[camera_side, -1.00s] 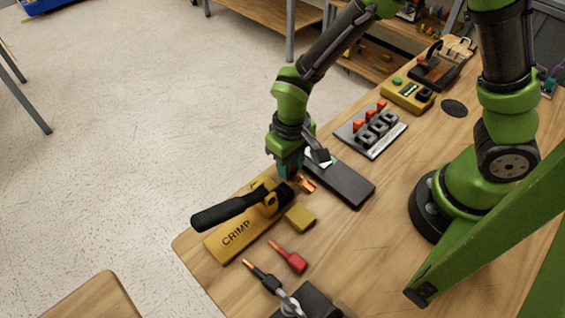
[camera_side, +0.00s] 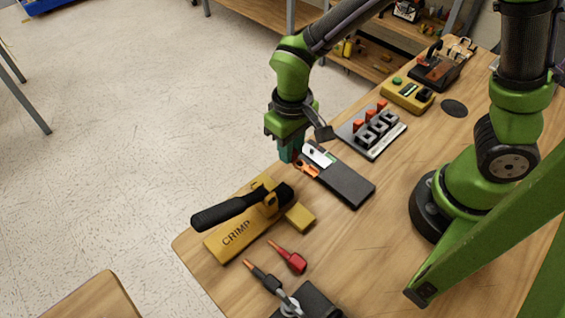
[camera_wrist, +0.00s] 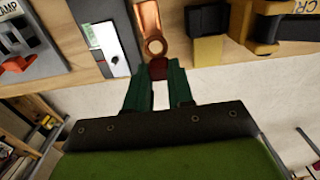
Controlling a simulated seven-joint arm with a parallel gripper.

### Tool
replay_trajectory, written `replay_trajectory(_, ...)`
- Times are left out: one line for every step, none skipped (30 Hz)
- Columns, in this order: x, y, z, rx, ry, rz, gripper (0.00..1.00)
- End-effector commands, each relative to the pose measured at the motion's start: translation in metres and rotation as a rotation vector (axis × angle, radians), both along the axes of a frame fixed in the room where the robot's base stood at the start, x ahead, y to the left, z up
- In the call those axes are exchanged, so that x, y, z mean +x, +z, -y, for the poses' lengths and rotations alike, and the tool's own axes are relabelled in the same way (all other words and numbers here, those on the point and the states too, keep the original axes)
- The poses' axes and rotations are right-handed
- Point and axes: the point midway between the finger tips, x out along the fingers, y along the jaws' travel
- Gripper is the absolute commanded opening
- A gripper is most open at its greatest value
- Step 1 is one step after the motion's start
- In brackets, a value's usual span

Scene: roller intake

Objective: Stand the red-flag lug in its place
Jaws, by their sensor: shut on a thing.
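My gripper (camera_side: 291,157) is shut on the red flag of a copper lug (camera_side: 308,169), near the left edge of the table. In the wrist view my gripper (camera_wrist: 158,75) pinches the small red flag (camera_wrist: 157,68) between its fingertips. The lug's copper ring (camera_wrist: 155,46) and copper barrel point away from the fingers. The lug appears to be above the table, beside the dark long box (camera_side: 345,186) with a white and green panel. A grey plate (camera_side: 371,133) with black blocks and orange-red pieces stands behind. I cannot tell which spot is the lug's place.
The yellow crimp tool (camera_side: 236,236) with its long black handle (camera_side: 225,213) lies in front of my gripper. A red plug (camera_side: 293,260) and a black one (camera_side: 266,281) lie nearer. A yellow box (camera_side: 408,95) stands at the back.

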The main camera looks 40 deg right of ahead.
Motion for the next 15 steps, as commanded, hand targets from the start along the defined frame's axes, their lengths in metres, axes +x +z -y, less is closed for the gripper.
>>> replay_trajectory(0.001,0.012,-0.001,0.003,0.000,0.006,0.00)
replay_trajectory(0.001,0.017,-0.001,0.003,0.000,0.005,0.00)
replay_trajectory(0.001,0.024,0.000,0.003,0.000,0.005,0.00)
replay_trajectory(0.001,0.029,0.000,0.002,0.000,0.004,0.00)
replay_trajectory(0.001,0.033,-0.001,0.002,0.000,0.004,0.00)
replay_trajectory(0.002,0.038,-0.004,0.002,0.001,0.004,0.00)
replay_trajectory(0.004,0.041,-0.008,0.001,0.001,0.002,0.00)
replay_trajectory(0.006,0.043,-0.013,0.001,0.001,0.003,0.00)
replay_trajectory(0.009,0.046,-0.021,0.000,0.001,0.001,0.00)
replay_trajectory(0.011,0.047,-0.029,0.000,0.000,0.001,0.00)
replay_trajectory(0.013,0.048,-0.036,0.000,-0.003,-0.001,0.00)
replay_trajectory(0.016,0.049,-0.045,0.000,-0.005,-0.001,0.00)
replay_trajectory(0.018,0.049,-0.051,0.000,-0.008,-0.001,0.00)
replay_trajectory(0.019,0.049,-0.055,-0.001,-0.010,-0.002,0.00)
replay_trajectory(0.020,0.049,-0.061,-0.001,-0.013,-0.001,0.00)
